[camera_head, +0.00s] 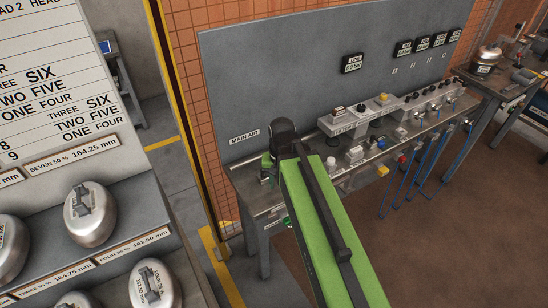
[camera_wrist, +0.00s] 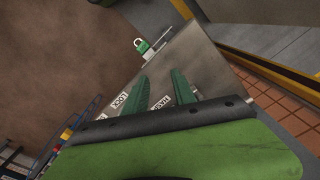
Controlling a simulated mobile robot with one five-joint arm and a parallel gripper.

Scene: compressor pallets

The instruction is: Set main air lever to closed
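The MAIN AIR label (camera_head: 244,136) is on the grey back panel above the left end of the bench. The main air lever itself cannot be made out; my arm and gripper cover that area in the head view. My gripper (camera_head: 268,170) is low over this bench end, mostly hidden by my wrist. A LOCK label (camera_wrist: 118,99) and another partly hidden label (camera_wrist: 160,103) lie by the fingers. A green padlock (camera_wrist: 141,45) is at the bench edge.
A valve and gauge row (camera_head: 385,105) runs along the bench to the right, with blue hoses (camera_head: 430,165) hanging in front. A yellow post (camera_head: 180,110) stands between. Brown floor at right is clear.

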